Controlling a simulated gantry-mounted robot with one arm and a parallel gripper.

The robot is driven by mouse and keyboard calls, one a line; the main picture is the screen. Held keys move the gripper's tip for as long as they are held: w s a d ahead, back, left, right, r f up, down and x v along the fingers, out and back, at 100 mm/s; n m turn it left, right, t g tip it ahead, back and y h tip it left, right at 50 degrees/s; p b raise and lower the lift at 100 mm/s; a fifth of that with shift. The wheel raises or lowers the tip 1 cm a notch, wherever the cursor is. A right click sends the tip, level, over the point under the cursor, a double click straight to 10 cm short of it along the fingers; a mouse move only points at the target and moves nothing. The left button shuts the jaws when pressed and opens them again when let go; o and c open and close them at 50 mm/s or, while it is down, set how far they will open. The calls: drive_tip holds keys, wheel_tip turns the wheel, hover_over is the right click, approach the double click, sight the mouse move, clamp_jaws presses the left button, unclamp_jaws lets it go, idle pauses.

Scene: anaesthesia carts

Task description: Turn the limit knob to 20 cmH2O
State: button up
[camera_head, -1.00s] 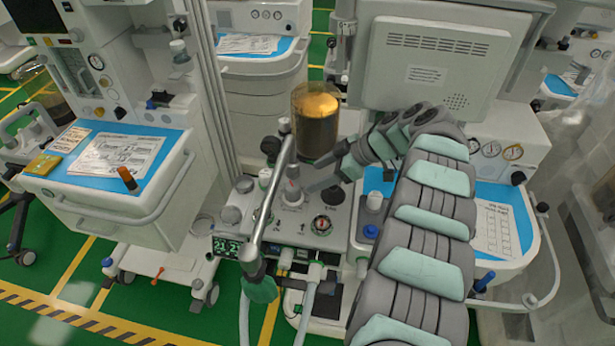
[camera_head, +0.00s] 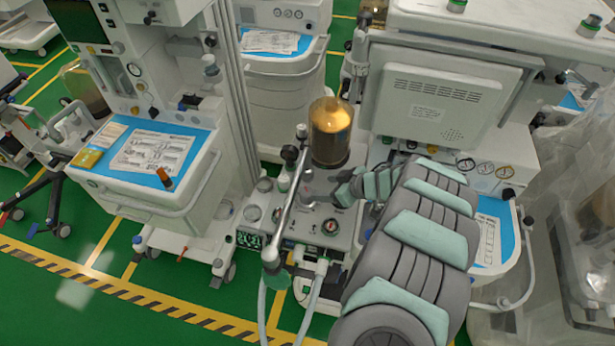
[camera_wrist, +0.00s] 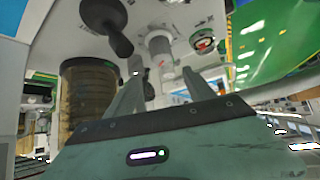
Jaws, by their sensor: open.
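The limit knob appears to be the upright white cylinder (camera_wrist: 160,50) on the grey-white machine panel in the wrist view. It stands just beyond my fingertips, roughly in line with the gap between them. My gripper (camera_wrist: 163,74) is open with nothing between its fingers. In the head view my gripper (camera_head: 310,197) reaches left over the panel (camera_head: 297,224), low beside the amber canister. The knob is hard to make out there, and its scale and setting cannot be read.
The amber canister (camera_head: 330,132) stands behind my gripper. A slanted metal tube (camera_head: 289,200) crosses the panel on the left. A grey monitor back (camera_head: 445,105) is behind.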

sight(309, 193)
drive_tip(key=b+x, duration=0.2)
drive_tip(key=x, duration=0.1)
drive_tip(key=b+x, duration=0.2)
drive_tip(key=s+f+b+x, duration=0.1)
drive_tip(key=b+x, duration=0.1)
drive_tip(key=x, duration=0.1)
drive_tip(key=shift+a+f, duration=0.1)
drive_tip(key=shift+f, duration=0.05)
drive_tip(key=shift+w+a+f+h, duration=0.3)
drive_tip(key=shift+w+a+f, duration=0.3)
drive_tip(key=shift+f, duration=0.1)
drive_tip(key=shift+d, duration=0.1)
